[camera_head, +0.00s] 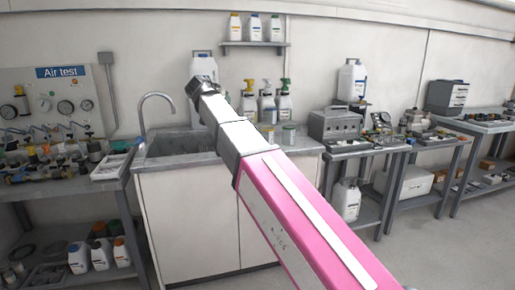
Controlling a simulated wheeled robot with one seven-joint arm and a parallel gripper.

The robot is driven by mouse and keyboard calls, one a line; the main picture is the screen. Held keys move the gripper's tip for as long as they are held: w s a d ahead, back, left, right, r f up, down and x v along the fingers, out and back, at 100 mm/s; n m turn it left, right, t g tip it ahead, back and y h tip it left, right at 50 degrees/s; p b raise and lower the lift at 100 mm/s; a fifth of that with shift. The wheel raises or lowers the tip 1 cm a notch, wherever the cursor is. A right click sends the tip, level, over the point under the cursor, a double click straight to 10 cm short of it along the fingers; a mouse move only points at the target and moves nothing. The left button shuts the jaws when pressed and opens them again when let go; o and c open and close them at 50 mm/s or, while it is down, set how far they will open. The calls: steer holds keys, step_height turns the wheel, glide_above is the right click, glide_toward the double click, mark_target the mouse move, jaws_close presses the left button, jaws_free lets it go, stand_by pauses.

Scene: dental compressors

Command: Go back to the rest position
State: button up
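My arm, pink and white, reaches from the lower right up to the middle left of the head view. At its far end is the dark grey end of my gripper (201,88), in front of the wall and above the sink counter. Its fingers cannot be made out, so I cannot tell whether it is open or shut. Nothing held shows at its tip. A white bottle (203,66) appears just behind the arm's end; I cannot tell whether they touch.
A sink cabinet (180,225) with a curved faucet (142,115) stands behind my arm. A cluttered bench (70,185) under the Air test board (50,100) is on the left. Equipment tables (368,150) line the right wall. The floor (440,255) at lower right is clear.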

steer(key=s+d+f+n+g, duration=0.1)
steer(key=d+f+g, duration=0.1)
steer(key=d+f, duration=0.65)
steer(key=s+d+f+n+g, duration=0.15)
steer(key=d+f, duration=0.25)
steer(key=f, duration=0.9)
steer(key=s+d+f+g, duration=0.1)
steer(key=d+f+g, duration=0.2)
steer(key=d+f, duration=0.6)
steer(key=s+d+f+g+y, duration=0.1)
steer(key=s+d+f+g, duration=0.1)
steer(key=s+d+f, duration=0.2)
steer(key=s+d+f+n+g+y, duration=0.1)
steer(key=s+d+f, duration=0.3)
steer(key=s+f, duration=0.5)
steer(key=s+d+f+g+y, duration=0.2)
steer(key=s+f, duration=0.4)
steer(key=f, duration=0.6)
steer(key=shift+s+d+f+g+y, duration=0.35)
steer(key=shift+d+g, duration=0.2)
steer(key=shift+d, duration=0.5)
